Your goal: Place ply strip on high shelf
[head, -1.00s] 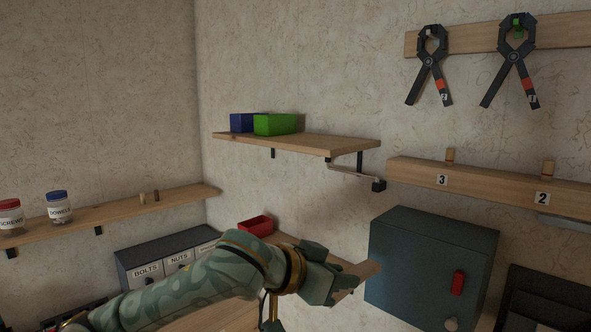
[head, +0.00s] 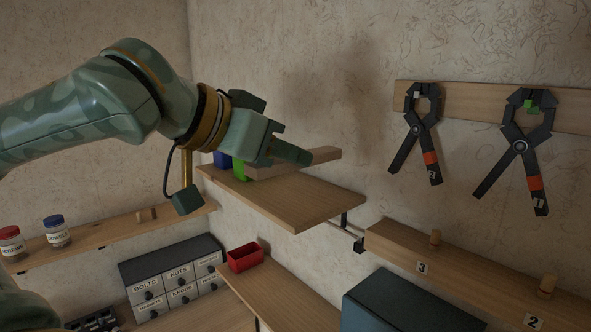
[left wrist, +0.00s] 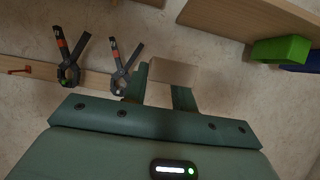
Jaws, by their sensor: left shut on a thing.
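The ply strip (head: 322,156) is a short light-brown piece held in my left gripper (head: 292,155). My left gripper is shut on it, and in the left wrist view the strip (left wrist: 172,73) spans between the two fingers. In the head view the strip appears over the back part of the high shelf (head: 290,203); I cannot tell the exact gap between them. The shelf (left wrist: 235,22) also shows at the upper right of the left wrist view, off to the side of the strip. My right gripper is not in view.
A blue bin (head: 222,159) and a green bin (head: 240,171) stand on the shelf's left end, partly hidden by my gripper. The shelf's front and right are clear. Clamps (head: 424,140) hang at right. A red bin (head: 245,257) sits below the shelf.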

